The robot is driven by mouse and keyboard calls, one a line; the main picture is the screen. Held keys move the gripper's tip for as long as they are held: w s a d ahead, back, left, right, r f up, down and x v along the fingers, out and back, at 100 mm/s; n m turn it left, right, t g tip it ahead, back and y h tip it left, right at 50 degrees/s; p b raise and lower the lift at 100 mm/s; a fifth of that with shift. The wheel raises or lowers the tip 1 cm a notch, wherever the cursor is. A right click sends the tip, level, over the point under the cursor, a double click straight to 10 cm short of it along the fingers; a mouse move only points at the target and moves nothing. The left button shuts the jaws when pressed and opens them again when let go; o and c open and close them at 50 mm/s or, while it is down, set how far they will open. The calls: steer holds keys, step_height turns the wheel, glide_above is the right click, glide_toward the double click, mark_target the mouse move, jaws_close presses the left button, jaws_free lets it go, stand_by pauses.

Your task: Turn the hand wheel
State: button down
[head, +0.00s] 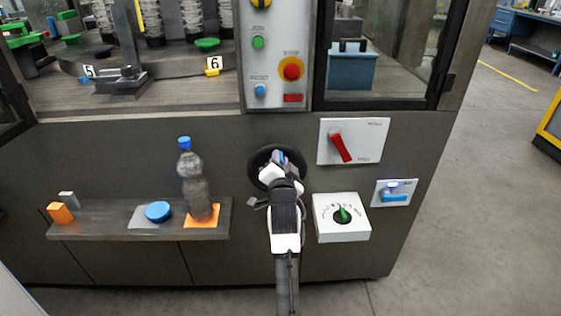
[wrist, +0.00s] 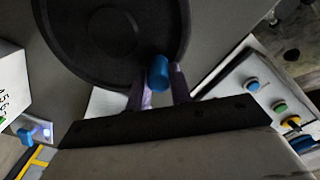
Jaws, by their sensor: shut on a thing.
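The hand wheel (head: 263,160) is a black disc on the front panel of the machine, partly hidden behind my arm in the head view. In the wrist view the wheel (wrist: 75,45) fills the upper left, with a blue handle knob (wrist: 159,74) near its rim. My gripper (wrist: 160,88) is shut on the blue knob, with one finger on each side of it. In the head view my gripper (head: 278,160) is in front of the wheel, and the knob is mostly hidden.
A red switch (head: 340,147) and a green-pointer dial (head: 342,215) are right of the wheel. A blue-handled device (head: 393,195) is farther right. A shelf (head: 110,228) at left holds a bottle (head: 194,178), a blue disc (head: 158,211) and an orange block (head: 60,213). A button panel (head: 278,75) is above.

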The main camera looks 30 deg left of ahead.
steer(key=shift+s+a+f, duration=0.1)
steer(key=shift+s+a, duration=0.15)
steer(key=shift+a, duration=0.1)
steer(key=c, duration=1.3)
jaws_free()
steer(key=shift+a, duration=0.1)
steer(key=shift+o, duration=0.2)
steer(key=shift+d, duration=0.2)
steer(key=shift+s+d, duration=0.1)
steer(key=shift+s, duration=0.05)
steer(key=b+v, duration=0.2)
steer(key=v, duration=1.1)
steer(key=shift+d, duration=0.15)
steer(key=shift+s, duration=0.1)
